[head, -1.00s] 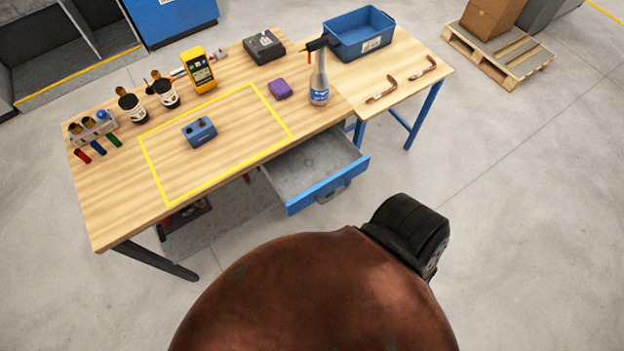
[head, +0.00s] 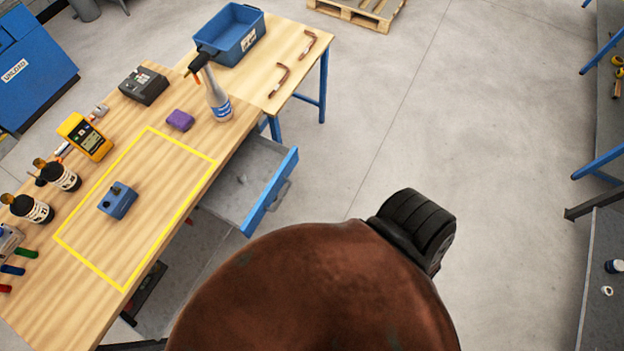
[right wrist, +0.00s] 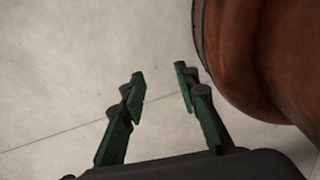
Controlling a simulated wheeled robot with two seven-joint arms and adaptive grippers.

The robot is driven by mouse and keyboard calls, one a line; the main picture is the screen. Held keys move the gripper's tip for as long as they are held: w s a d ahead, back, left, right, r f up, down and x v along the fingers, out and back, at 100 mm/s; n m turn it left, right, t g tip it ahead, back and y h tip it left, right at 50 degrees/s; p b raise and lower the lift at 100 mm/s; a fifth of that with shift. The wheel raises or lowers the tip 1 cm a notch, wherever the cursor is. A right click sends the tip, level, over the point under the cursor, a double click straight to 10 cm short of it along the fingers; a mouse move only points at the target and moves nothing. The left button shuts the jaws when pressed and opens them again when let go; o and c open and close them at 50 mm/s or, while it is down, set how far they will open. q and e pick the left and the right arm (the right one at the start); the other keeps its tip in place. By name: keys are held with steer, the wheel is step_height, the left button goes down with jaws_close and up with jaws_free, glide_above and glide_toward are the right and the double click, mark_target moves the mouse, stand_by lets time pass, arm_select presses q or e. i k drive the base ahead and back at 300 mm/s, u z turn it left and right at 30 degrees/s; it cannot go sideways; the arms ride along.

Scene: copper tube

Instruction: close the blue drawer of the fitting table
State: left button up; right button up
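The fitting table (head: 150,240) has a wooden top and stands on the left in the head view. Its blue-fronted drawer (head: 270,192) is pulled open under the right side of the tabletop, and its grey inside looks almost empty. A grey handle (head: 281,195) sits on the outer side of the blue front. My right gripper (right wrist: 158,82) shows in the right wrist view with its two green fingers apart and nothing between them, above bare floor. It is away from the drawer. My left gripper is in neither view.
A spray bottle (head: 215,95), purple block (head: 180,120), yellow meter (head: 85,137) and blue device (head: 117,200) stand on the table. A blue bin (head: 230,35) stands on the adjoining table. Floor right of the drawer is clear; a grey bench (head: 603,290) stands far right.

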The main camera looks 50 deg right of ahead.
mark_target(267, 164)
steer(key=z, duration=1.55)
steer(key=k, duration=1.25)
steer(key=u, duration=0.25)
steer(key=i, duration=0.65)
steer(key=u, duration=0.55)
